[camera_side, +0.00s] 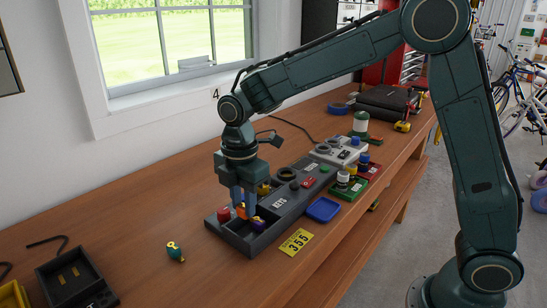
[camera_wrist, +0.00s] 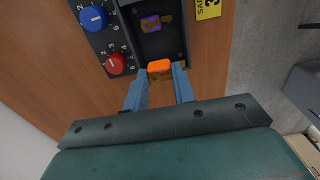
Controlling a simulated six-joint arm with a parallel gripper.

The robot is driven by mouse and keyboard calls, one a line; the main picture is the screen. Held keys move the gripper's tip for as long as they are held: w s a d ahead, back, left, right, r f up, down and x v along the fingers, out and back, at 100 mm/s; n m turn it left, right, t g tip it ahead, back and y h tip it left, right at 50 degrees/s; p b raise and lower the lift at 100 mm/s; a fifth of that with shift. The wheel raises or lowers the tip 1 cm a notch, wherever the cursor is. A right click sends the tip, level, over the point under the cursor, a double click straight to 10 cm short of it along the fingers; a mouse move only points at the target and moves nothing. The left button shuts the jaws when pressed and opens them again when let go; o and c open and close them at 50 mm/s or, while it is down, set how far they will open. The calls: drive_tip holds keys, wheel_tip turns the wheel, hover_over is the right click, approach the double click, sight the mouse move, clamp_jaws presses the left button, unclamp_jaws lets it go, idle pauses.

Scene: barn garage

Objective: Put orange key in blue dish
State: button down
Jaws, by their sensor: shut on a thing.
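The orange key (camera_side: 241,211) is between the fingers of my gripper (camera_side: 244,205), which is shut on it. In the wrist view the orange head of the key (camera_wrist: 159,67) shows between the blue fingertips (camera_wrist: 160,74), at the edge of the dark tray compartment. Its lower part is hard to make out. A purple key (camera_side: 257,225) lies in the same compartment, and it also shows in the wrist view (camera_wrist: 150,22). The blue dish (camera_side: 323,209) sits on the bench to the right of the console, apart from my gripper, and looks empty.
The grey console (camera_side: 236,243) carries a red knob (camera_side: 223,214) close to my gripper; a blue knob (camera_wrist: 93,17) shows in the wrist view. A yellow label (camera_side: 296,242) lies before the console. A teal-and-yellow key (camera_side: 175,252) lies left.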

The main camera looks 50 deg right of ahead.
drive_tip(key=s+d+r+m, duration=0.2)
drive_tip(key=s+d+r, duration=0.2)
drive_tip(key=d+r, duration=0.45)
drive_tip(key=s+d+r+m, duration=0.25)
drive_tip(key=d+r, duration=0.25)
drive_tip(key=d, duration=0.7)
drive_tip(key=f, duration=1.6)
drive_tip(key=shift+s+f, duration=0.1)
drive_tip(key=shift+s, duration=0.2)
drive_tip(key=shift+f, duration=2.1)
drive_tip(key=shift+f, duration=0.2)
drive_tip(key=c, duration=1.1)
unclamp_jaws()
drive_tip(key=shift+c, duration=0.2)
